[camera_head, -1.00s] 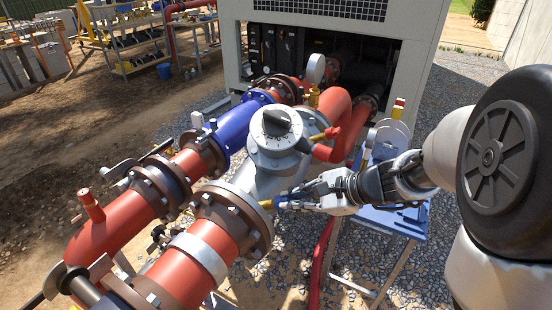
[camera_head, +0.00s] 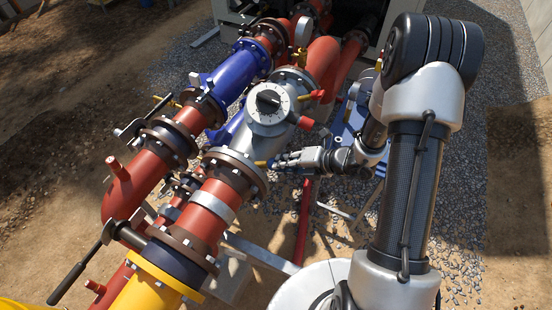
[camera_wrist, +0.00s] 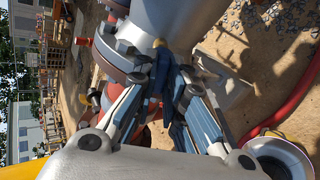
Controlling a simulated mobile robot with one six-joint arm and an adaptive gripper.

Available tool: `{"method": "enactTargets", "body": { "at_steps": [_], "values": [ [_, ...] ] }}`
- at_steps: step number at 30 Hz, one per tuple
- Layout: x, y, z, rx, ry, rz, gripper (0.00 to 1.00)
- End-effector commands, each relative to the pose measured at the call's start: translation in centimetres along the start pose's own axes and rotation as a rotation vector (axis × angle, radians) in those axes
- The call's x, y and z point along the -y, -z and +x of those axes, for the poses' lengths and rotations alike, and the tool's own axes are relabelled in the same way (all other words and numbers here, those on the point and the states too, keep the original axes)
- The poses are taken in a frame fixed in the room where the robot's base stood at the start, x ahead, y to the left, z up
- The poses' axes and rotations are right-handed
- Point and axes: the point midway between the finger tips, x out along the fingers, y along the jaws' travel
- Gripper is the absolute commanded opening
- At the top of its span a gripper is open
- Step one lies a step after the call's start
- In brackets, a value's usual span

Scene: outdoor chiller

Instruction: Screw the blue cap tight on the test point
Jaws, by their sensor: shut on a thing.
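My gripper (camera_head: 277,163) is at the side of the silver valve body (camera_head: 268,115), by the flange. In the wrist view my gripper (camera_wrist: 163,85) has its two fingers closed around a small dark blue piece, which looks like the blue cap (camera_wrist: 161,72). The brass test point (camera_head: 261,163) sticks out from the pipe towards the fingertips. Its brass end (camera_wrist: 160,43) shows just beyond the fingertips in the wrist view. The fingers hide much of the cap, and I cannot tell how far it sits on the test point.
A bolted flange (camera_head: 237,170) stands close left of the fingers. A blue stand (camera_head: 350,135) is behind my wrist. A red hose (camera_head: 304,205) runs down below the gripper. A white bucket-like container (camera_wrist: 280,158) is at lower right in the wrist view. Gravel lies to the right.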

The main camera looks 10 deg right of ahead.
Motion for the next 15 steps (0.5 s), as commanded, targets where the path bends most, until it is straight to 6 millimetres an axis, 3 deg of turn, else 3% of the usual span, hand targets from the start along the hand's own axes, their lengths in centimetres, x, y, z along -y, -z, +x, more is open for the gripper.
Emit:
{"method": "enactTargets", "body": {
  "at_steps": [3,5,6,15],
  "values": [
    [-0.45,0.05,-0.34,-0.003,0.005,0.246,0.00],
    [-0.03,0.15,-0.05,-0.003,0.006,0.233,0.00],
    [0.02,0.18,0.00,-0.003,0.006,0.232,0.12],
    [0.03,0.14,0.03,-0.003,0.005,0.228,0.32]
  ]
}}
